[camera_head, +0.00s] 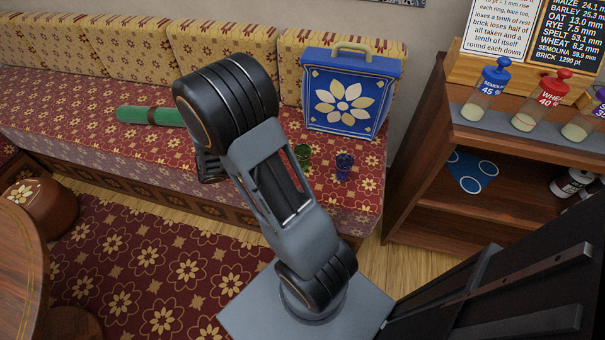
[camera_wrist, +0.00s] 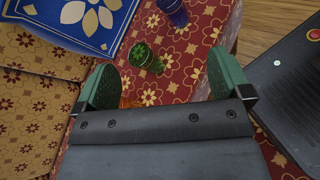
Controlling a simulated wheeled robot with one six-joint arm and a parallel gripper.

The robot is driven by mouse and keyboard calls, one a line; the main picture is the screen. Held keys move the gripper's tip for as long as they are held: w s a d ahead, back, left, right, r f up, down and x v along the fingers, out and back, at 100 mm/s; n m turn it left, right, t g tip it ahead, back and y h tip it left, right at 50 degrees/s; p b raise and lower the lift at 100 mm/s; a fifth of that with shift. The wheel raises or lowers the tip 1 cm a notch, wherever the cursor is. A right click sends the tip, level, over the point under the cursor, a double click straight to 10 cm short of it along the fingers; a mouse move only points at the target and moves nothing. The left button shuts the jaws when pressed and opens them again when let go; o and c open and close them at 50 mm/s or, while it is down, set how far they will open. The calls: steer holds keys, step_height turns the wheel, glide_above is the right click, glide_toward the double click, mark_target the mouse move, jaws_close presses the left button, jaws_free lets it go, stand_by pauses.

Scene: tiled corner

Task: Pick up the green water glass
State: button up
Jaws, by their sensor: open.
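The green water glass (camera_head: 302,154) stands on the red patterned seat cushion, partly behind my arm in the head view. In the wrist view the green glass (camera_wrist: 141,55) lies ahead of my gripper, between the lines of its two fingers and apart from them. My gripper (camera_wrist: 158,82) is open, with its green fingers wide apart and nothing between them. In the head view the fingers are mostly hidden behind my arm. A blue glass (camera_head: 344,164) stands to the right of the green one; it also shows in the wrist view (camera_wrist: 173,10).
A blue box with a flower (camera_head: 345,95) and a handle stands behind the glasses. A green roll (camera_head: 150,116) lies on the seat (camera_head: 80,110) to the left. A wooden shelf (camera_head: 440,205) with labelled jars is at right. A round table (camera_head: 18,270) is at lower left.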

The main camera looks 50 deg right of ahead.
mark_target(297, 159)
steer(key=w+d+f+n+t+h+b, duration=0.1)
steer(key=f+n+b, duration=0.1)
steer(key=f, duration=0.3)
steer(key=w+d+f+n+t+h+b, duration=0.1)
steer(key=w+f+n+t+h+b, duration=0.1)
steer(key=f, duration=0.3)
steer(key=w+d+f+n+t+h+b, duration=0.1)
steer(key=w+f+n+h+b, duration=0.1)
steer(key=f+n, duration=0.2)
steer(key=shift+w+d+f+t, duration=0.1)
steer(key=shift+d+f+t, duration=0.2)
steer(key=shift+f, duration=0.5)
steer(key=d+b, duration=0.1)
steer(key=d, duration=0.6)
steer(key=shift+d+f, duration=0.15)
steer(key=shift+d, duration=0.1)
steer(key=shift+d+b, duration=0.95)
steer(key=shift+d, duration=2)
steer(key=c, duration=1)
